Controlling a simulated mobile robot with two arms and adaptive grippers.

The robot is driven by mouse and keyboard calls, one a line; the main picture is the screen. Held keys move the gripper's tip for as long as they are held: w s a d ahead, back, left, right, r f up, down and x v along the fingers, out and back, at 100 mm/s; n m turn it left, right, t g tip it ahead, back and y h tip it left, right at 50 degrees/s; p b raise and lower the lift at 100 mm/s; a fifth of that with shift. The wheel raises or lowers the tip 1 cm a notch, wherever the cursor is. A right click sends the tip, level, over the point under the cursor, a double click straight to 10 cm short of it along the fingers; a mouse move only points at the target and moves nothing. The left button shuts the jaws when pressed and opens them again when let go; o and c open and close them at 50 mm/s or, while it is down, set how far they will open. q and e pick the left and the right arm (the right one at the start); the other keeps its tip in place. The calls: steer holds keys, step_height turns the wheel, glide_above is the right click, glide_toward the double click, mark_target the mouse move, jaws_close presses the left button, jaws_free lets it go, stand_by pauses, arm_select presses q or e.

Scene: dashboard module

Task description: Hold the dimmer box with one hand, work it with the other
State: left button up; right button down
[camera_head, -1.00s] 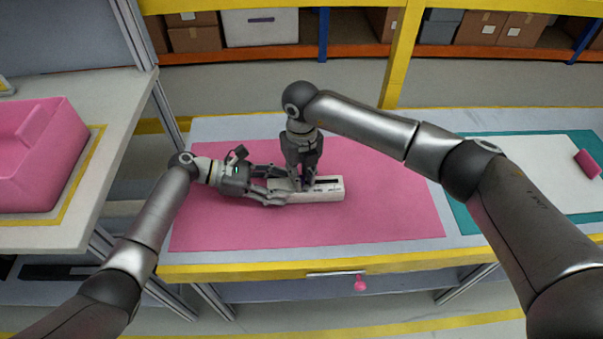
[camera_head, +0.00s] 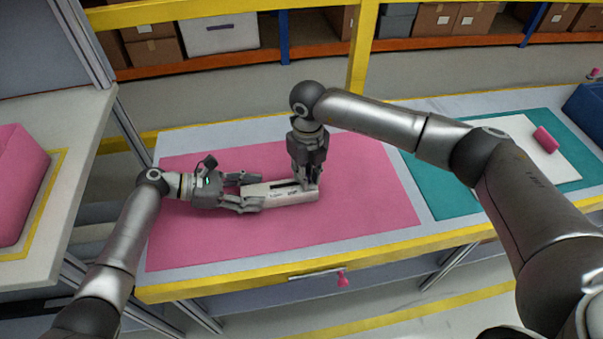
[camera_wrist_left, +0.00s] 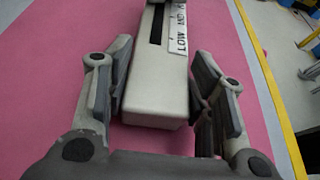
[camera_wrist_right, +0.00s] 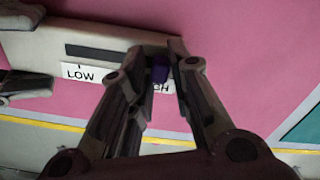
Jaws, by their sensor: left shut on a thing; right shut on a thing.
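The dimmer box (camera_head: 283,198) is a long white box with a dark slot, lying on the pink mat (camera_head: 362,205). Its LOW and MED lettering shows in the left wrist view. My left gripper (camera_head: 255,191) is shut on the box's left end, a finger on each long side. My right gripper (camera_head: 306,184) points down over the right end. In the right wrist view its fingers (camera_wrist_right: 158,60) are shut around a dark purple slider knob (camera_wrist_right: 160,69), at the slot end by the partly covered HIGH lettering. The fingers hide part of the knob.
A teal mat (camera_head: 440,207) with a white sheet and a pink cylinder (camera_head: 546,139) lies to the right. A pink bin (camera_head: 20,190) stands on the left bench. The pink mat is otherwise clear.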

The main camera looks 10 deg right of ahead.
mark_target(308, 176)
arm_select(q)
steer(key=shift+a, duration=0.15)
arm_select(e)
steer(key=c, duration=1.4)
jaws_free()
steer(key=shift+d, duration=0.15)
step_height(308, 176, up, 12)
steer(key=shift+r, duration=0.1)
arm_select(q)
steer(key=o, duration=1.4)
steer(key=shift+o, duration=0.2)
